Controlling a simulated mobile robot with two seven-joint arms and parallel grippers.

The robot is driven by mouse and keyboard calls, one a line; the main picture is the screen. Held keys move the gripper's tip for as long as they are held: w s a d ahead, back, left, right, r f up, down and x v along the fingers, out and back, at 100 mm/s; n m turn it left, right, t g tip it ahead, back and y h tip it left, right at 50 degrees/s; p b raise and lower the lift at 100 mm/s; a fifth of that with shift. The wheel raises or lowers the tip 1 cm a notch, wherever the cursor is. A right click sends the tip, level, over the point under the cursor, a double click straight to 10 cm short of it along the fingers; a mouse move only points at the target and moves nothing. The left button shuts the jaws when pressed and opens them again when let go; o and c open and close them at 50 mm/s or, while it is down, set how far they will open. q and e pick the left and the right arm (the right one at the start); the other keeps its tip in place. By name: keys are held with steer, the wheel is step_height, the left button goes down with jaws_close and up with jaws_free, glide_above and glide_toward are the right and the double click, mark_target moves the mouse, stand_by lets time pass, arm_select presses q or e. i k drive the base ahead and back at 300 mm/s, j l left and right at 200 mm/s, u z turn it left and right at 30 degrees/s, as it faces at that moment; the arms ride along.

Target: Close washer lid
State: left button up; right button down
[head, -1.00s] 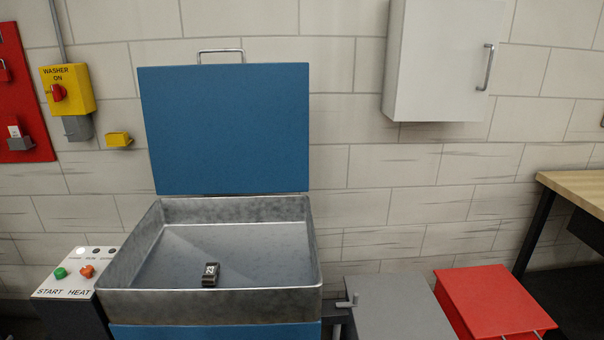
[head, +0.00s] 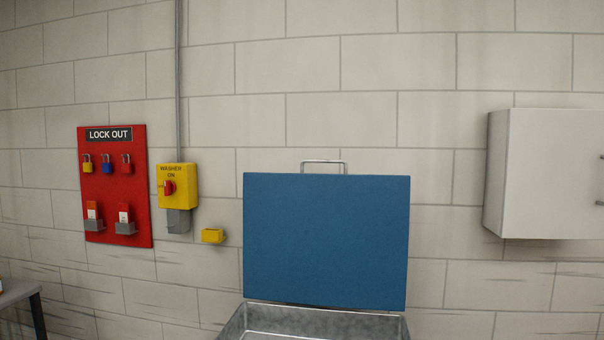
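The washer lid (head: 326,242) is a flat blue panel standing upright against the wall, open, in the middle of the head view. A metal handle (head: 323,162) sticks up from its top edge. Below it shows only the back part of the grey metal washer basin (head: 313,319); the rest is cut off by the bottom of the picture. Neither of my grippers is in view.
A red lock out board (head: 115,185) with padlocks and a yellow washer switch box (head: 177,180) hang on the wall at left. A small yellow block (head: 213,236) is beside the lid. A white cabinet (head: 544,174) hangs at right. A table corner (head: 15,292) shows at lower left.

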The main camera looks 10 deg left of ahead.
mark_target(341, 240)
steer(key=j+z, duration=0.15)
steer(key=j, duration=0.4)
steer(key=j+z, duration=0.15)
steer(key=j, duration=0.35)
steer(key=j+z, duration=0.2)
steer(key=j, duration=0.35)
steer(key=k+j+z, duration=0.15)
steer(key=j, duration=0.35)
steer(key=j+z, duration=0.15)
steer(key=j, duration=0.4)
steer(key=k+j+z, duration=0.15)
steer(key=j, duration=0.3)
steer(key=j+z, duration=0.2)
steer(key=j, duration=0.35)
steer(key=k+j+z, duration=0.1)
steer(key=j+z, duration=0.15)
steer(key=j, duration=0.25)
steer(key=j+z, duration=0.35)
steer(key=j, duration=0.7)
steer(key=j+z, duration=0.1)
steer(key=j, duration=0.8)
steer(key=i+u, duration=0.15)
steer(key=u, duration=0.25)
steer(key=i+u, duration=0.1)
steer(key=u, duration=0.3)
steer(key=i+l+u, duration=0.1)
steer(key=u, duration=0.3)
steer(key=i+l+u, duration=0.1)
steer(key=u, duration=0.25)
